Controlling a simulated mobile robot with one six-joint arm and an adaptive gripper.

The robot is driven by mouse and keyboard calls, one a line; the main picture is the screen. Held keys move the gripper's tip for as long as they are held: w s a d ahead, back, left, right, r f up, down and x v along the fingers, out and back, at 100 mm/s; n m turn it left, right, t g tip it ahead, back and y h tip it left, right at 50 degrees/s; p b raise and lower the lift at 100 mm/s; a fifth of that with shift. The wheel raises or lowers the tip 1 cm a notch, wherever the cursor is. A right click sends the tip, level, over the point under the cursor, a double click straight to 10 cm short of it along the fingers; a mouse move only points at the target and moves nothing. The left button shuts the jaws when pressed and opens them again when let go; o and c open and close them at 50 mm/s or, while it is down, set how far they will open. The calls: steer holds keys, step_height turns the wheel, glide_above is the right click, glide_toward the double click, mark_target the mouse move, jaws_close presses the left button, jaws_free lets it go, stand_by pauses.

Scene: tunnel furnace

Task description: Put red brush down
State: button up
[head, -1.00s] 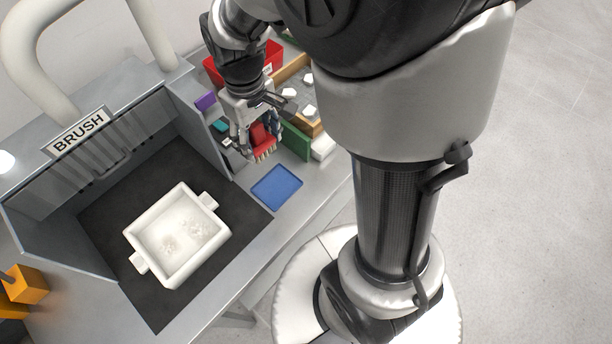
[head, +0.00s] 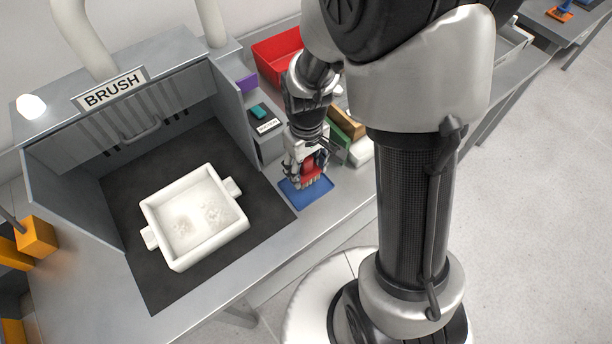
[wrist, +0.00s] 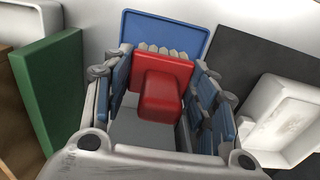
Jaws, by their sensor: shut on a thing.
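The red brush (head: 309,170) is in my gripper (head: 307,172), with its pale bristles pointing down. In the wrist view the brush (wrist: 163,88) sits between the two blue-padded fingers of my gripper (wrist: 160,95), which is shut on it. The blue tray (head: 296,196) lies on the grey bench right below the brush in the head view. In the wrist view the tray (wrist: 190,35) shows just beyond the bristles. I cannot tell whether the bristles touch the tray.
A white two-handled box (head: 160,243) with pale residue stands on the black mat (head: 127,187) in the brush booth. A green block (head: 345,122) and a white block (head: 361,153) stand right of my gripper. A red bin (head: 277,50) is behind.

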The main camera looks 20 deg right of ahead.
mark_target(306, 177)
steer(key=shift+f+b, duration=0.65)
steer(key=shift+f, duration=1.3)
steer(key=shift+f, duration=0.1)
steer(key=shift+f, duration=0.15)
steer(key=o, duration=0.9)
steer(key=shift+o, duration=0.2)
